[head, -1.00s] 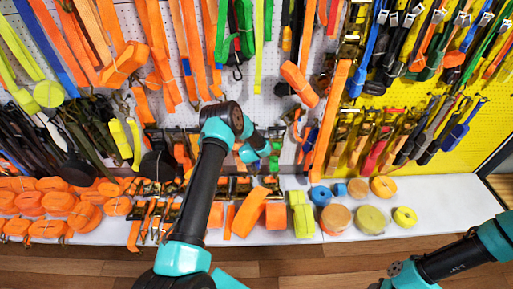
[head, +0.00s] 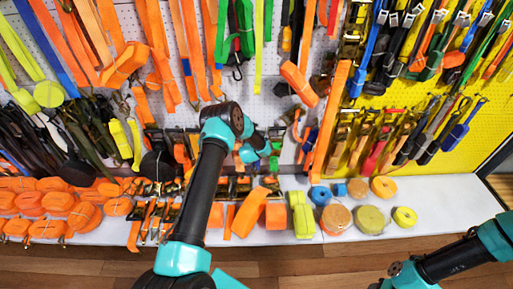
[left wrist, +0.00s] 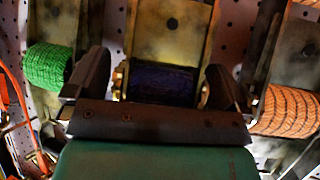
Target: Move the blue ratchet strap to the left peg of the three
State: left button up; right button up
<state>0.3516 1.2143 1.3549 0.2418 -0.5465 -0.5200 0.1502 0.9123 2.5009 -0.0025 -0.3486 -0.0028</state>
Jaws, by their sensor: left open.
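In the left wrist view a dark blue strap roll (left wrist: 162,80), the blue ratchet strap, lies between the spread fingers of my left gripper (left wrist: 158,84). It sits against a worn, brassy ratchet plate (left wrist: 168,30). The fingers stand on either side of it, and I cannot tell whether they touch it. A green strap roll (left wrist: 48,66) is to the left and an orange strap roll (left wrist: 288,112) to the right, each by its own metal piece. In the head view my left wrist hides most of this spot. The pegs cannot be made out. My right gripper is out of view.
A white pegboard (head: 268,112) full of hanging orange and green straps surrounds my left arm. A yellow pegboard (head: 478,142) with more straps is at right. A white shelf (head: 450,215) below carries strap rolls, including piled orange ones (head: 85,217). Its right end is bare.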

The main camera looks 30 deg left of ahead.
pick_arm(q)
jog(key=shift+f, duration=0.15)
jog(key=v, duration=1.7)
jog(key=shift+r, duration=0.35)
jog(key=shift+s+d, duration=0.1)
jog(key=shift+d, duration=0.05)
jog(key=s+d+f+g+h, duration=0.1)
jog(key=s+d+g+h, duration=0.1)
jog(key=s+d, duration=0.4)
jog(key=s+d+f+m+g+h, duration=0.1)
jog(key=s+d+f+g+h, duration=0.1)
jog(key=s+d+g, duration=0.2)
jog(key=s+d+f+g+h, duration=0.2)
jog(key=s+d, duration=0.8)
jog(key=s, duration=0.7)
jog(key=shift+s+d+m+g+h, duration=0.3)
jog(key=shift+g+h, duration=0.2)
jog(key=shift+g, duration=0.5)
